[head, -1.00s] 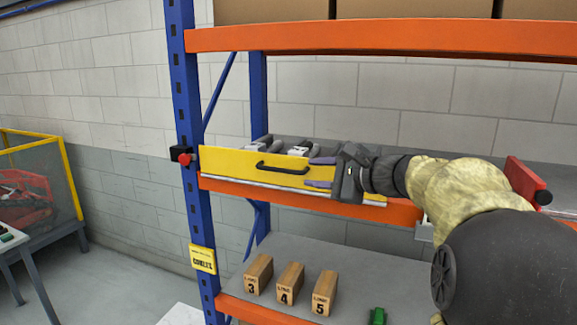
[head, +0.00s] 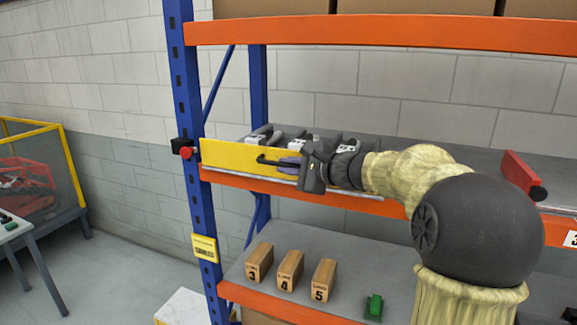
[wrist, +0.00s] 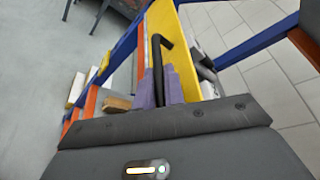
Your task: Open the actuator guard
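A long yellow panel (head: 226,155) stands upright along the front of the upper shelf; I take it for the actuator guard. It carries a black bar handle (head: 267,160), whose right part is hidden by my gripper. My gripper (head: 289,166) is at the handle, its purple fingers drawn close together. In the wrist view the handle (wrist: 157,55) runs down between the two fingers (wrist: 160,90), one on each side with little or no gap. The yellow panel (wrist: 183,55) lies just beyond them.
Grey compartments with white-topped parts (head: 297,142) sit behind the panel. A red button (head: 186,152) is on the blue post at left. Wooden blocks (head: 290,270) and a green part (head: 374,306) stand on the lower shelf. A red piece (head: 522,175) is at right.

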